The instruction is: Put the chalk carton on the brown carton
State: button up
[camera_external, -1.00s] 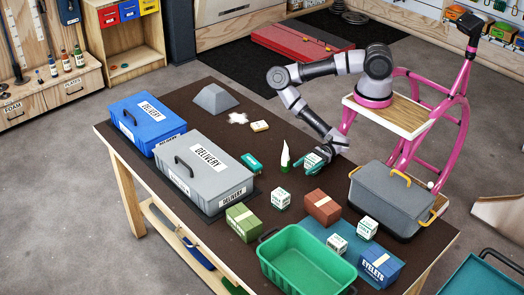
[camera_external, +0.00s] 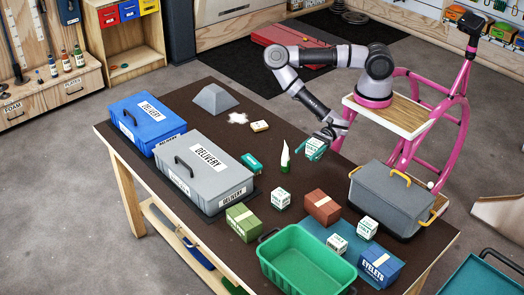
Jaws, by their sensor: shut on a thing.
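My gripper (camera_external: 325,137) is shut on a small white and teal carton, the chalk carton (camera_external: 315,149), and holds it above the table. The lettering on it is too small to read. The brown carton (camera_external: 322,208) sits on the dark table, nearer the camera than my gripper. Nothing lies on its top. The held carton is apart from it, up and behind it in the picture.
Small white cartons stand nearby, one left of the brown carton (camera_external: 281,199) and two on a blue mat (camera_external: 318,224). A white-green bottle (camera_external: 285,155), green carton (camera_external: 242,223), green bin (camera_external: 300,285), blue carton (camera_external: 380,266) and grey case (camera_external: 392,200) surround them.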

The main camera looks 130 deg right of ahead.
jog(key=w+a+r+n+g+y, duration=0.2)
jog(key=w+a+n+y, duration=0.2)
jog(key=w+a+y, duration=0.4)
notch_tip(320, 180, up, 5)
jog(key=n+g+y, duration=0.2)
jog(key=n+g, duration=0.1)
send_over(324, 211)
notch_tip(324, 211, down, 10)
jog(key=shift+r, duration=0.25)
jog(key=o, duration=1.5)
jog(key=shift+f, duration=0.15)
jog(key=shift+c, duration=0.2)
